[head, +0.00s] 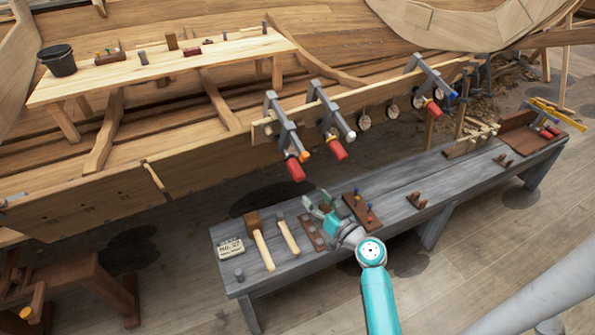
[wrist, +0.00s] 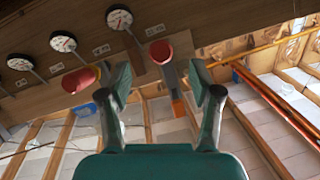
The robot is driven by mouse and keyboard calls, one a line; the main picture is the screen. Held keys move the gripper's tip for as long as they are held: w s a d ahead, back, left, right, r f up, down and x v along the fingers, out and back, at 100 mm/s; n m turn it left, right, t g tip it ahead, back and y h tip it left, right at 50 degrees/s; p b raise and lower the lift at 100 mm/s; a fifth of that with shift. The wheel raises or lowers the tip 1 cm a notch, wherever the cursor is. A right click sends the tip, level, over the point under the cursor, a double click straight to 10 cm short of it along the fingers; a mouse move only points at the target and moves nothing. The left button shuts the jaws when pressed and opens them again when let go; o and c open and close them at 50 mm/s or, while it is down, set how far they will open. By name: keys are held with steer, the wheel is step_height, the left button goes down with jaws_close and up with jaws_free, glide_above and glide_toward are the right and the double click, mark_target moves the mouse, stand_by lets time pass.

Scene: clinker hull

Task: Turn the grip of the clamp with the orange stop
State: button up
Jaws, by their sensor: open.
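The clamp with the orange stop (head: 304,154) is the leftmost of the clamps on the hull plank, and its red grip (head: 295,168) hangs at its lower end. My gripper (head: 318,207) is open and empty, low over the bench and below this clamp. In the wrist view the open fingers (wrist: 161,80) frame a red grip (wrist: 160,52) that lies beyond their tips, apart from them. An orange stop (wrist: 178,107) shows just below that grip. Another red grip (wrist: 80,80) is left of the fingers.
Clamps with a white stop (head: 350,135) and a blue stop (head: 454,95) stand farther right. A grey bench (head: 390,190) bears a mallet (head: 260,240), another hammer (head: 288,235) and a peg block (head: 362,212). Round dials (wrist: 63,42) line the plank.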

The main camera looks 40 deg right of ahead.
mark_target(302, 178)
steer(key=shift+n+h, duration=0.7)
steer(key=shift+n, duration=0.1)
steer(key=w, duration=0.3)
steer(key=w+d+r, duration=0.1)
steer(key=w, duration=0.2)
steer(key=w+r, duration=0.1)
steer(key=w, duration=0.3)
steer(key=shift+d, duration=0.2)
steer(key=shift+s, duration=0.1)
steer(key=c, duration=1.1)
